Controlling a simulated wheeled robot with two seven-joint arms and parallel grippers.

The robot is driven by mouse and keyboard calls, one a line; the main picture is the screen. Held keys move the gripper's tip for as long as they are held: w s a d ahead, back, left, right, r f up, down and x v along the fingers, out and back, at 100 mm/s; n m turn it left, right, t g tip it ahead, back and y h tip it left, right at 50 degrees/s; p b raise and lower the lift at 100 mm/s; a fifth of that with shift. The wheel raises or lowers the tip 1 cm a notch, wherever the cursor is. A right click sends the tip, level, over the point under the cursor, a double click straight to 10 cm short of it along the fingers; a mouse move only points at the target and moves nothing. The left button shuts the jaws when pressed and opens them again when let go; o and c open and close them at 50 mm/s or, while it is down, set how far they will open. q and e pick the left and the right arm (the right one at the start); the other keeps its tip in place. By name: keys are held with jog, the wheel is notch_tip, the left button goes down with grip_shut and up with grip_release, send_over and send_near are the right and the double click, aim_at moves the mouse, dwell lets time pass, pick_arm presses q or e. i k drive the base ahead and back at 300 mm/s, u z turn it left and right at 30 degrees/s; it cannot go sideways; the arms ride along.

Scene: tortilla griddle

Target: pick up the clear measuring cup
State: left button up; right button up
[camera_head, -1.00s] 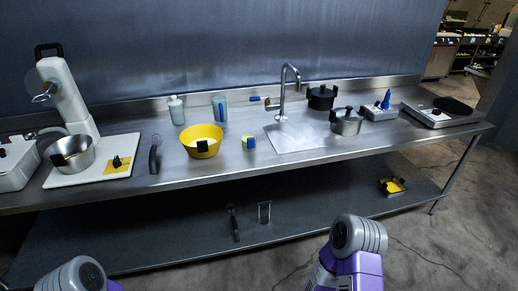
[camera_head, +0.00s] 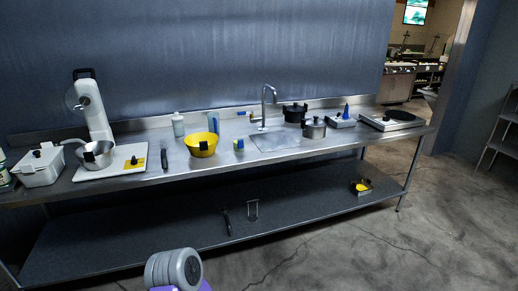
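A small upright see-through bluish container (camera_head: 213,122) stands toward the back of the steel counter, behind the yellow bowl. It looks like the clear measuring cup, but it is too small to be sure. Nothing of mine touches it. One of my arm links shows at the bottom edge, well in front of the counter; I cannot tell which arm it is. Neither gripper is in view.
The yellow bowl (camera_head: 201,145) stands in front of the container, a white bottle (camera_head: 178,125) to its left. A sink with a faucet (camera_head: 264,107) and pots (camera_head: 314,128) are to the right. The lower shelf (camera_head: 130,238) is mostly bare. Open floor lies at right.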

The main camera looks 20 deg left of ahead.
aim_at(238, 144)
jog(key=z, duration=0.2)
jog(key=i, duration=2)
jog(key=u, duration=1.25)
jog(key=i, duration=1)
jog(key=u, duration=1.05)
